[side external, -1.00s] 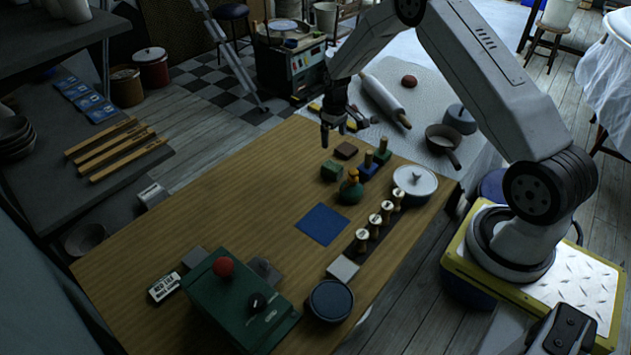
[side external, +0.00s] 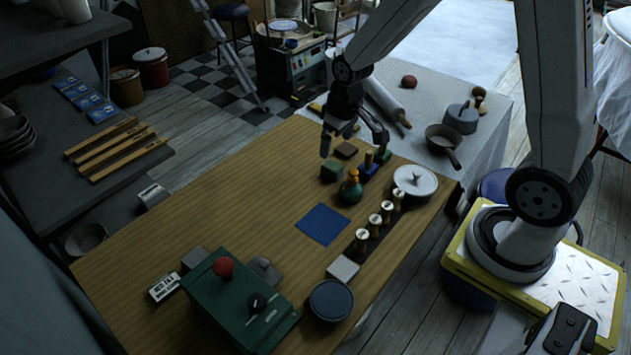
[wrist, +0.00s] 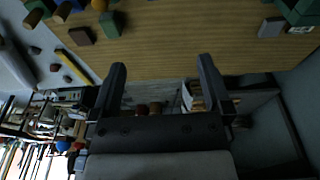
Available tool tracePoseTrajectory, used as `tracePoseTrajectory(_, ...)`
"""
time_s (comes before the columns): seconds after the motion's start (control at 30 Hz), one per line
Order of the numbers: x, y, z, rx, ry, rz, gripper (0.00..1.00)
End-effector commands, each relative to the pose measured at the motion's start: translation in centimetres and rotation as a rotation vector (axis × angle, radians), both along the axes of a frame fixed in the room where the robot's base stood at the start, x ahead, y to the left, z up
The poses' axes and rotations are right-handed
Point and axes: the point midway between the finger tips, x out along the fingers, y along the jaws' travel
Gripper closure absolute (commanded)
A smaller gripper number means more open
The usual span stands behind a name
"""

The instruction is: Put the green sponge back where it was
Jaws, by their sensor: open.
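The green sponge (side external: 331,172) appears as a small green block on the wooden table, near its far edge. A blue square mat (side external: 322,224) lies bare in the table's middle. My gripper (side external: 353,146) is open and empty above the far end of the table, above and slightly right of the sponge in the side view. In the wrist view my gripper (wrist: 162,65) has its fingers wide apart with nothing between them.
Close to the sponge are a brown block (side external: 346,149), a green bottle (side external: 351,189) and a blue block with pegs (side external: 368,168). A lidded pot (side external: 415,181) and a row of several stamps (side external: 375,224) stand right. A green box (side external: 240,300) stands near.

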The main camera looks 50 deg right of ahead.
Motion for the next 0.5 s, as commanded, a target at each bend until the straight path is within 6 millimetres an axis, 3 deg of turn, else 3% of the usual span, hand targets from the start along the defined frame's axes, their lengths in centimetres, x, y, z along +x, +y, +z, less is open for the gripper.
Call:
tracePoseTrajectory(0.3, -7.1, 3.8, 1.8, 0.013, -0.059, 0.004, 0.00)
tracePoseTrajectory(0.5, -9.1, 4.5, 1.9, 0.018, -0.073, 0.002, 0.00)
